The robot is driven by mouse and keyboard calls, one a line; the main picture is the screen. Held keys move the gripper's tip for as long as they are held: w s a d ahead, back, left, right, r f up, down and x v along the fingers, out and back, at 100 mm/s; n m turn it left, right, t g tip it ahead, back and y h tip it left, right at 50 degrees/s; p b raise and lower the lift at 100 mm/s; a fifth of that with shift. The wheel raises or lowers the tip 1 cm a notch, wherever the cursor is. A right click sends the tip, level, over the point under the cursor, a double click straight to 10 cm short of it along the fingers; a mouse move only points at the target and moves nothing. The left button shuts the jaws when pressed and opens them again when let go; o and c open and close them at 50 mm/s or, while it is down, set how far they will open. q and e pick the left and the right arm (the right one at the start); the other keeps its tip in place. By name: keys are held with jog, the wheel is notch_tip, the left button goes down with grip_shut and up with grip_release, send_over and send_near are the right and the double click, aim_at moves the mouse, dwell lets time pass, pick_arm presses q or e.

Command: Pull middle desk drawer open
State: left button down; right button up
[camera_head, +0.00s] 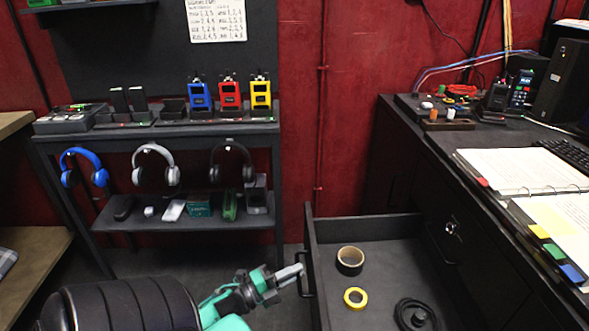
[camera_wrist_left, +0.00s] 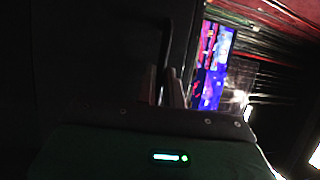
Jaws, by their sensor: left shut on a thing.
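The desk drawer (camera_head: 385,262) stands pulled well out from the dark desk (camera_head: 405,165), its inside in view from above. A roll of brown tape, a yellow tape roll and a coiled black cable lie in it. My left gripper (camera_head: 300,269) reaches in from the left and is shut on the drawer handle (camera_head: 306,283) on the drawer's outer front. In the dark left wrist view the two fingers (camera_wrist_left: 164,88) are close together by the handle (camera_wrist_left: 165,45). The fingertips' exact grip is hard to see. My right gripper is not in view.
A rack (camera_head: 200,127) with radios and headphones stands at the back left against the red wall. An open binder (camera_head: 520,170) and a keyboard (camera_head: 570,154) lie on the desk. A wooden shelf (camera_head: 30,265) is at the left edge. Some floor shows between rack and drawer.

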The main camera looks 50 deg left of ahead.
pick_arm(q)
jog(key=c, duration=1.5)
grip_release()
jog(key=v, duration=1.3)
jog(key=shift+s, duration=0.4)
jog(key=shift+a, duration=0.1)
